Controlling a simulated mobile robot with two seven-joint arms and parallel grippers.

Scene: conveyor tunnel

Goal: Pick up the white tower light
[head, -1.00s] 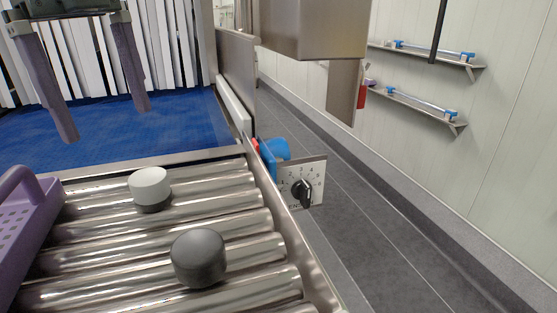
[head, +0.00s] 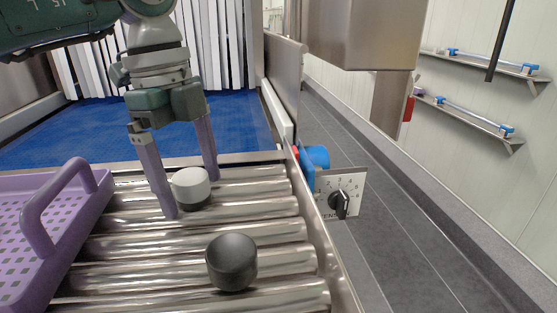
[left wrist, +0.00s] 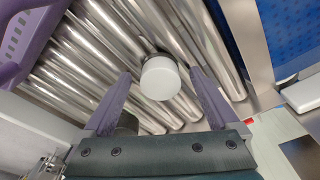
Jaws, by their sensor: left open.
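The white tower light (head: 191,184) is a short cylinder with a white top and dark base, upright on the metal rollers. It also shows in the left wrist view (left wrist: 160,78), near the middle between the finger tips. My left gripper (head: 193,198) is open, with its two purple fingers pointing down on either side of the light. In the head view one finger is left of the light and the other is behind its right side. I cannot tell whether either finger touches it. My right gripper is not in view.
A dark grey cylinder (head: 231,262) stands on the rollers nearer to me. A purple perforated basket (head: 40,228) with a raised handle is at the left. A blue belt (head: 75,135) lies behind the rollers. A dial panel (head: 341,194) is on the right side rail.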

